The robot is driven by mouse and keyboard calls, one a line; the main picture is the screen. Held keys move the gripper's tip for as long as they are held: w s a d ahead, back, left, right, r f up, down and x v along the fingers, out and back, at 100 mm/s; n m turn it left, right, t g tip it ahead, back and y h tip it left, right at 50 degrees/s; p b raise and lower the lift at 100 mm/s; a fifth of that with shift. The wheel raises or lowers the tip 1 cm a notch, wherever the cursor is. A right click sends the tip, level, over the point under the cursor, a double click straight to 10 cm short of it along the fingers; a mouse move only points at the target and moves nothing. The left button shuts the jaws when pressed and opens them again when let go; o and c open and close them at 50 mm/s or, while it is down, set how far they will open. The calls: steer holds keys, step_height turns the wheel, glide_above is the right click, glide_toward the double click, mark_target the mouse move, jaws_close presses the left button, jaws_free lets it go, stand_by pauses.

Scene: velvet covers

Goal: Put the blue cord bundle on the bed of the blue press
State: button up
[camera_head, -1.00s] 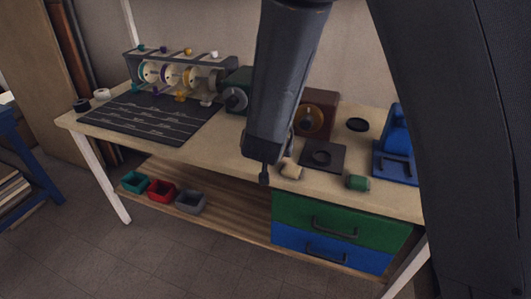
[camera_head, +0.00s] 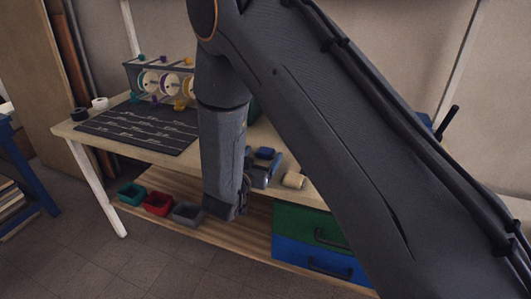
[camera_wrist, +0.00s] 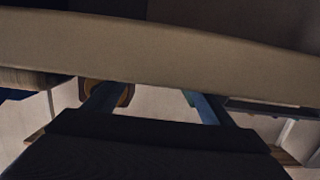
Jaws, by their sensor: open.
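The blue cord bundle (camera_head: 265,153) appears as a small dark blue shape near the bench's front edge, just beyond my gripper (camera_head: 266,168) in the head view. My gripper is low at the front edge, with its fingers apart, and I see nothing held. Both fingers also show in the wrist view (camera_wrist: 153,98), where a broad pale band crosses at their tips. I cannot make out the bundle there. The blue press is almost wholly behind my arm. Only a bit of blue (camera_head: 426,119) and a black lever (camera_head: 447,122) show at the right. Its bed is hidden.
A beige bundle (camera_head: 293,180) lies just right of my gripper. A dark marked mat (camera_head: 140,128) and a spool rack (camera_head: 160,80) are at the left. Teal, red and grey bins (camera_head: 187,213) stand on the lower shelf. Green and blue drawers (camera_head: 300,230) are below the bench top.

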steer(key=shift+x, duration=1)
steer(key=c, duration=1.2)
steer(key=shift+c, duration=0.2)
steer(key=shift+r, duration=0.1)
